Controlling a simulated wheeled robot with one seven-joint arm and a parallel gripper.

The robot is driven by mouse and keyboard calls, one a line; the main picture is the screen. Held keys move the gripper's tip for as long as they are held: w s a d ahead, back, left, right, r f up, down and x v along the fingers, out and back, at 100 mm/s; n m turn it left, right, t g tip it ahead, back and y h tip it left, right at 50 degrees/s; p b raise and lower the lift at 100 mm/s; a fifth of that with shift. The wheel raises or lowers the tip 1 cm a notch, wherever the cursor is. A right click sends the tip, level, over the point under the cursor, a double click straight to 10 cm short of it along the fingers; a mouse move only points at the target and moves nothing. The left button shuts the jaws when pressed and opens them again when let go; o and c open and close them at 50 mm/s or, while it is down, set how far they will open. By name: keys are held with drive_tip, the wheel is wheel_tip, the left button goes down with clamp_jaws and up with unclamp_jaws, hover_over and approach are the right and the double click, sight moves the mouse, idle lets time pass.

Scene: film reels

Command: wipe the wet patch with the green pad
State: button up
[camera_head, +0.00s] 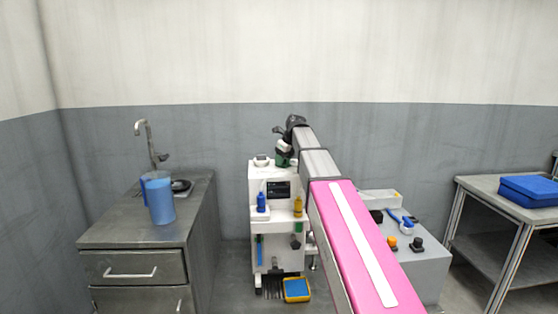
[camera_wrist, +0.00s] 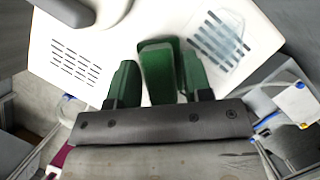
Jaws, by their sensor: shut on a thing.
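My gripper (camera_wrist: 158,80) has green fingers and is shut on the green pad (camera_wrist: 158,62), which sticks out between them in the wrist view. In the head view my gripper (camera_head: 285,152) is above the top of the white machine (camera_head: 258,185). The wet patch (camera_wrist: 220,42) is a pale, shiny, bluish area on the white top, over the right-hand slots. It lies to the right of the pad's tip in the wrist view. I cannot make it out in the head view. I cannot tell whether the pad touches the top.
A grey part (camera_wrist: 95,10) stands on the white top near the left slots. Blue (camera_head: 261,202) and yellow (camera_head: 298,207) bottles sit on the machine's front. A metal counter with a blue jug (camera_head: 159,200) is left; a grey box (camera_head: 425,255) is right.

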drive_tip(key=shift+d, duration=3.85)
drive_tip(key=shift+r, duration=3.05)
drive_tip(key=shift+r, duration=1.5)
